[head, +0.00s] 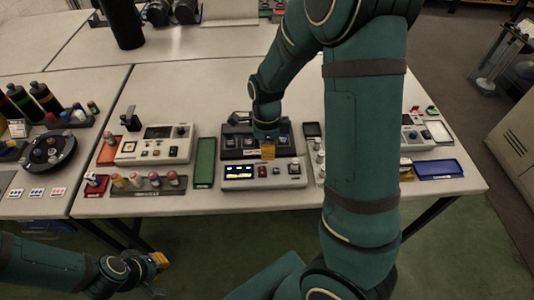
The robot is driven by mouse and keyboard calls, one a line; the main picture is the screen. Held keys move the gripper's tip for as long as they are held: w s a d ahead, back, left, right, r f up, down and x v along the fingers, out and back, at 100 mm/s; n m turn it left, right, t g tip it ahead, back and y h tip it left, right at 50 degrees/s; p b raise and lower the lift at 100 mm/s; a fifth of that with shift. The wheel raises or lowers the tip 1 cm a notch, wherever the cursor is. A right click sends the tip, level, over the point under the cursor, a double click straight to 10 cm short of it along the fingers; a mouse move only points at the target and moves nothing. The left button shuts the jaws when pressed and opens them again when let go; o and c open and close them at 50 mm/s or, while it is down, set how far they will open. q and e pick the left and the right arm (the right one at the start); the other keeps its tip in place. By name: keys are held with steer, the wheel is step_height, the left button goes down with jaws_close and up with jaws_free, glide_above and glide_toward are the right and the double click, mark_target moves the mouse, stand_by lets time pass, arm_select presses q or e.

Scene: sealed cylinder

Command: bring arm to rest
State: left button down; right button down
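My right arm reaches in from the right and bends over the middle of the table. Its gripper (267,148) points down at the dark rack (232,155) behind the white device with a lit display (262,184). Its orange fingertip pad shows just above the rack's front edge. Whether its fingers are apart or touch the rack cannot be told. My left gripper (158,276) is at the lower left, in front of the table and clear of it. Its fingers are spread and nothing shows between them.
A green tray (205,162), a white control box (155,146) and a rack of colored-cap vials (148,184) stand left of the rack. A blue tray (438,169) lies at the right. A round dark carousel (48,152) and bottles (45,97) are far left.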

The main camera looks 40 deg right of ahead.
stand_by(0.6)
steer(key=a+f+n, duration=0.3)
steer(key=f, duration=0.1)
steer(key=s+a+f+n+t+b, duration=0.1)
steer(key=a+f+n, duration=0.2)
steer(key=f+n, duration=0.1)
steer(key=a+f+n+y+b, duration=0.1)
steer(key=a+f+n, duration=0.2)
steer(key=f, duration=0.1)
steer(key=shift+s+f+n+t, duration=0.2)
steer(key=shift+s+n+t, duration=0.1)
steer(key=shift+n, duration=0.1)
steer(key=s+a+f+n+t+y+b, duration=0.2)
steer(key=s+a+f+n, duration=0.2)
steer(key=a+f+n, duration=0.3)
steer(key=a+n, duration=0.3)
steer(key=n, duration=0.1)
steer(key=shift+s+f, duration=0.25)
steer(key=shift+s, duration=0.1)
